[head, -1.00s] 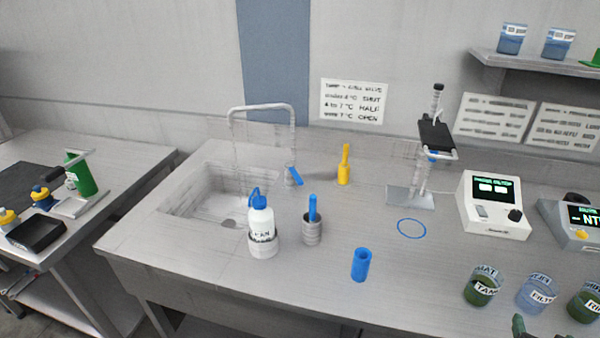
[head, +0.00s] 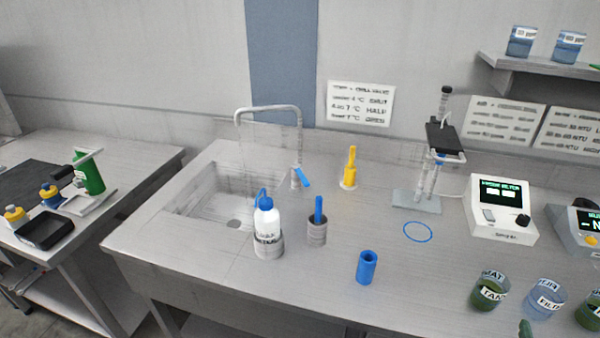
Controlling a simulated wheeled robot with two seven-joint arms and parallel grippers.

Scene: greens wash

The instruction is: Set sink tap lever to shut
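The sink tap (head: 299,130) is a grey arched pipe at the back right of the sink (head: 212,197). Its spout reaches left over the basin. The blue tap lever (head: 303,178) sits at the base of the pipe and slants down to the right. Whether water runs from the spout is too faint to tell. Neither of my grippers shows clearly in the head view.
A white wash bottle with a blue cap (head: 266,222) and a grey holder with a blue-handled tool (head: 317,228) stand in front of the lever. A yellow valve (head: 349,170) stands right of it. A blue cylinder (head: 366,267) stands nearer the front.

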